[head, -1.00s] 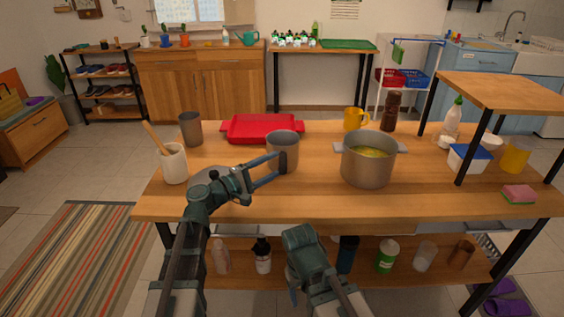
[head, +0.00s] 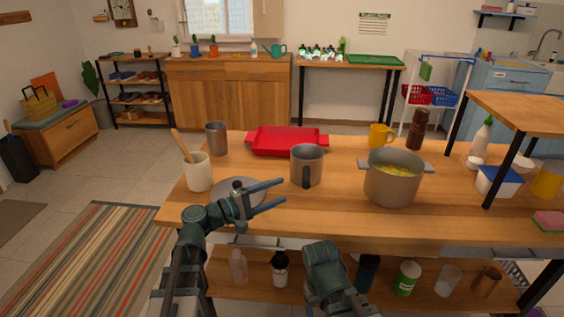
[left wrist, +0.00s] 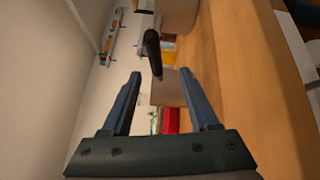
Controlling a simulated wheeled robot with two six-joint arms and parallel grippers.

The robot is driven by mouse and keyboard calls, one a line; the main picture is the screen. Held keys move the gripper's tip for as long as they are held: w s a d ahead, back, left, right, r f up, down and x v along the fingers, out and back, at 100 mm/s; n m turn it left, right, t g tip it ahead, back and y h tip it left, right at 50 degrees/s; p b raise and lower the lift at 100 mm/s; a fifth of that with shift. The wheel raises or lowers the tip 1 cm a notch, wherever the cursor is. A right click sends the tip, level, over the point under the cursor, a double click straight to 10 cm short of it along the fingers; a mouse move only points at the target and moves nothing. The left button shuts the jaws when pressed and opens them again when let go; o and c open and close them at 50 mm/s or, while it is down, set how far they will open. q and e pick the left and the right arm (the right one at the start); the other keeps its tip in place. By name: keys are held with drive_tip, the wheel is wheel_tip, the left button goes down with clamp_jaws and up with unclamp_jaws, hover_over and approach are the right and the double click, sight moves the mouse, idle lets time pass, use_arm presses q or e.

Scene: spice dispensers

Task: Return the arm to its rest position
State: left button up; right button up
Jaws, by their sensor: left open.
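My left gripper (head: 281,196) is open and empty above the front left part of the wooden table (head: 290,223). Its two blue fingers point right, toward the grey mug (head: 307,165) with a dark handle. The mug stands upright, apart from the fingertips. In the left wrist view the open fingers (left wrist: 160,85) show nothing between them up close, and the dark handle (left wrist: 153,52) lies beyond the tips. My right arm is folded low in front of the table in the head view; its gripper cannot be made out.
A pot (head: 393,183) with yellow-green contents stands right of the mug. A crock (head: 198,172) with a wooden utensil, a grey cup (head: 216,138), a red tray (head: 287,140) and a yellow mug (head: 380,135) are on the table. A grey round lid (head: 236,190) lies behind my left gripper.

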use_arm(q)
drive_tip(key=s+d+f+m+g+y+p, duration=0.3)
drive_tip(key=s+d+m+g+y+p, duration=0.3)
drive_tip(key=s+d+m+g+p, duration=0.5)
drive_tip(key=s+a+r+m+y+p, duration=0.2)
drive_tip(key=s+a+r+y+p, duration=0.1)
drive_tip(key=s+a+y+p, duration=0.5)
drive_tip(key=s+y+p, duration=0.1)
drive_tip(key=y+p, duration=0.1)
drive_tip(key=shift+s+a+r+p, duration=0.3)
drive_tip(key=shift+s+a+p, duration=0.1)
